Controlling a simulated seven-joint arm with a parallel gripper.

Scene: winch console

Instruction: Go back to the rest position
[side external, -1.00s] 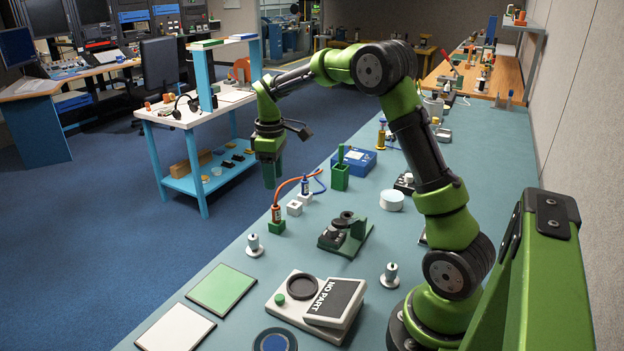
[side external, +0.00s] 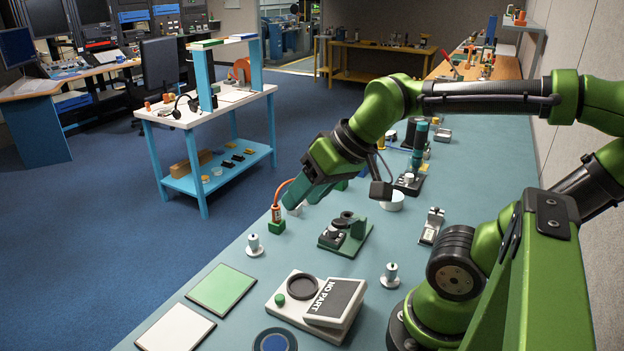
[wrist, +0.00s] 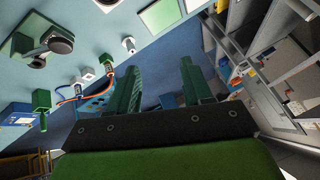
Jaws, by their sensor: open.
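My gripper (side external: 304,196) is in the air over the left edge of the bench in the side view, tilted down to the left. Its two green fingers are apart with nothing between them, as the wrist view (wrist: 160,66) also shows. It hides part of the small white blocks and the blue box behind it.
Green (side external: 221,289) and white (side external: 176,331) pads lie front left. The floor left of the bench is open.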

